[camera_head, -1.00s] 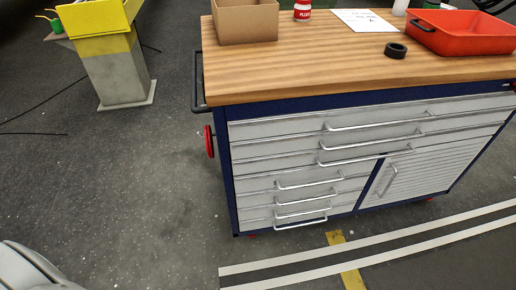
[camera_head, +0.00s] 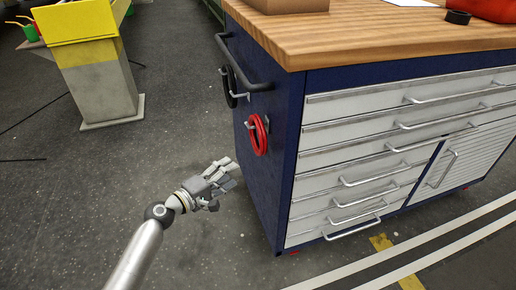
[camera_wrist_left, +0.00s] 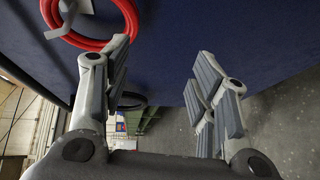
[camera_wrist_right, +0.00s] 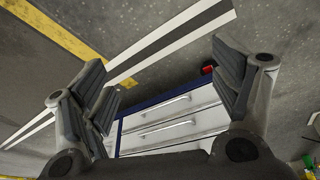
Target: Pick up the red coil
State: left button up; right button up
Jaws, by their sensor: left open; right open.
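The red coil (camera_head: 258,135) hangs on a hook on the blue left side of the workbench in the head view. In the left wrist view the red coil (camera_wrist_left: 122,22) is at the upper left, partly cut off by the top edge. My left gripper (camera_head: 232,170) is open and empty, below and to the left of the coil. In the left wrist view its fingers (camera_wrist_left: 160,75) are spread apart and the coil lies outside the gap. My right gripper (camera_wrist_right: 165,85) is open and empty in the right wrist view, facing the drawers; it is outside the head view.
A black coil (camera_head: 230,86) hangs farther back on the same side panel, under a dark handle bar (camera_head: 240,65). The workbench (camera_head: 350,40) has a wooden top and drawers. A yellow and grey stand (camera_head: 95,75) is at the left. The floor between is clear.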

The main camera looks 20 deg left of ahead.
pick_arm(q)
jog(key=h, duration=0.1)
send_near(255, 148)
jog(key=shift+t, duration=0.4)
jog(key=x, duration=0.6)
jog(key=b+x, duration=0.1)
jog(key=x, duration=0.2)
jog(key=shift+d+f, duration=0.1)
jog(key=shift+f, duration=0.25)
jog(key=shift+w+d, duration=0.15)
jog(key=shift+w, duration=0.2)
pick_arm(e)
jog(key=shift+v, duration=0.9)
pick_arm(q)
grip_shut()
